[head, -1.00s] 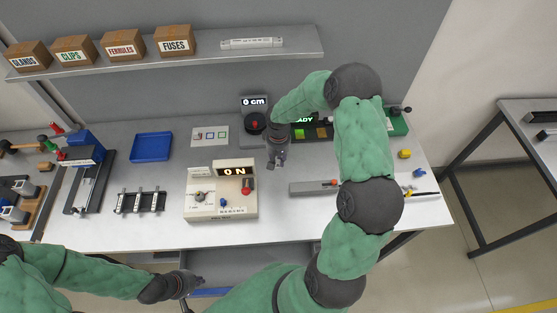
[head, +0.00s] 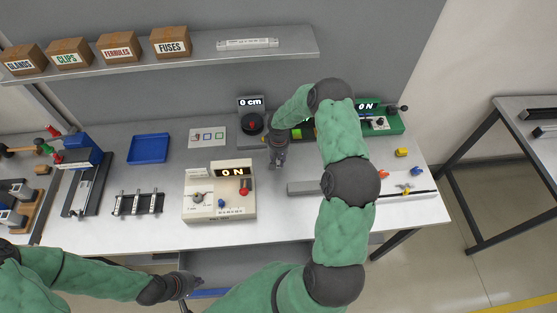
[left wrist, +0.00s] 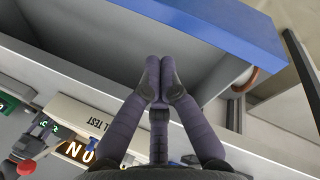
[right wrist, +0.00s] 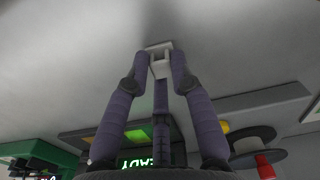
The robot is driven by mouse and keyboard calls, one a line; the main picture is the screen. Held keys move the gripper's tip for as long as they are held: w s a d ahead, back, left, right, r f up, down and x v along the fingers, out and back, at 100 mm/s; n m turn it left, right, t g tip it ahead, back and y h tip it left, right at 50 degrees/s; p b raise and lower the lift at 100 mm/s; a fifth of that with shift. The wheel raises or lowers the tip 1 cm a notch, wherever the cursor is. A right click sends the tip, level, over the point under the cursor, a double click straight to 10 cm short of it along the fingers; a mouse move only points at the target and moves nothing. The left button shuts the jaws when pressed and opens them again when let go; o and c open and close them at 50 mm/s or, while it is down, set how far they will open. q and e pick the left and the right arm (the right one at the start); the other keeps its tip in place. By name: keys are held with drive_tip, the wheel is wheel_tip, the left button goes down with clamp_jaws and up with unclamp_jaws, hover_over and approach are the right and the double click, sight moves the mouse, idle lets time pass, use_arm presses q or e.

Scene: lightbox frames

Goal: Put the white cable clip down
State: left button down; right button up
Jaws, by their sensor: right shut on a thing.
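The white cable clip (right wrist: 160,66) shows in the right wrist view, between the fingertips of my right gripper (right wrist: 160,62). The gripper is shut on it, and the fingers cover its sides. The pale worktop lies beyond it; I cannot tell whether the clip touches it. In the head view my right gripper (head: 279,162) is over the middle of the bench (head: 285,210), and the clip is too small to make out. My left gripper (head: 190,284) is low in front of the bench. In the left wrist view its fingertips (left wrist: 160,78) meet with nothing between them.
A cream tester (head: 219,207) reading "0 N" stands left of my right gripper. Behind are a dark dial unit (head: 251,122) reading "0 cm" and a green device (head: 385,120). A blue tray (head: 149,148) lies further left. An open drawer (left wrist: 90,35) is near my left gripper.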

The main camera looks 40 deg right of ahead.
drive_tip(key=shift+f+b, duration=0.15)
drive_tip(key=shift+b, duration=0.15)
drive_tip(key=o, duration=0.8)
drive_tip(key=shift+c, duration=0.2)
drive_tip(key=shift+r, duration=0.2)
